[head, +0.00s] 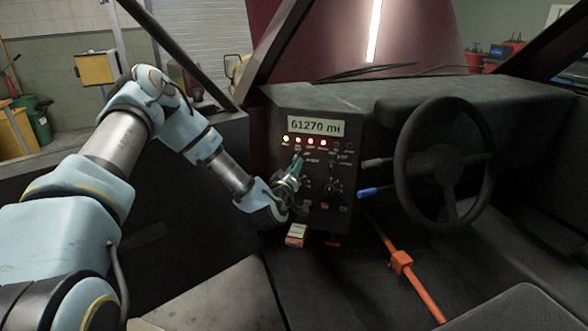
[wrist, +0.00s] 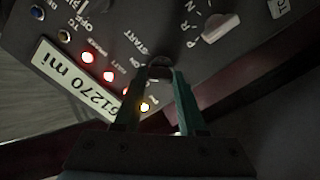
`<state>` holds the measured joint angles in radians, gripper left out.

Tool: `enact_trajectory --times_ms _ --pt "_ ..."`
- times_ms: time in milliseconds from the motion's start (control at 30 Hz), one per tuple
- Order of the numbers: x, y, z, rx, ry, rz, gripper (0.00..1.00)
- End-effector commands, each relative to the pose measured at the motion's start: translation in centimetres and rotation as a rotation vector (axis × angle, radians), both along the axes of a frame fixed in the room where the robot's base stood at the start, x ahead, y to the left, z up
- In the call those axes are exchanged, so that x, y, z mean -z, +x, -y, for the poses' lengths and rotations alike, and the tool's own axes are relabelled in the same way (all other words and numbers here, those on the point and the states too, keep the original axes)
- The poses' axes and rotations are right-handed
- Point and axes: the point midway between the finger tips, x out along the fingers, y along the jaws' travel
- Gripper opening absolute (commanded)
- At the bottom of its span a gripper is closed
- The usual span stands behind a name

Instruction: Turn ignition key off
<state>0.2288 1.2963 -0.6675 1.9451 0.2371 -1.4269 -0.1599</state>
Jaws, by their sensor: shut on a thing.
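The dark ignition key (wrist: 160,70) shows in the wrist view at the panel, between the tips of my gripper (wrist: 160,78). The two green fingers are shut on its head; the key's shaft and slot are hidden. START and ON markings are readable close by, on the left of the key in that view. In the head view my gripper (head: 297,167) reaches the left side of the dark dash panel (head: 318,222) and covers the key. The panel's display (head: 316,126) reads 61270 mi, and several yellow and red lights (head: 310,142) below it are lit.
A pale selector knob (wrist: 219,28) beside P, R, N letters is close to my fingers. The steering wheel (head: 400,150) and a blue-tipped lever (head: 369,192) stand to the right. An orange bar (head: 402,262) crosses the floor area. A small orange box (head: 296,235) sits below my gripper.

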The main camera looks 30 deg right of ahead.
Motion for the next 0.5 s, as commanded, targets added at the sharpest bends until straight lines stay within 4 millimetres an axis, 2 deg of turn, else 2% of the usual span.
enact_trajectory --times_ms 500 --pt "0.26 0.06 -0.09 -0.002 -0.067 -0.059 0.00"
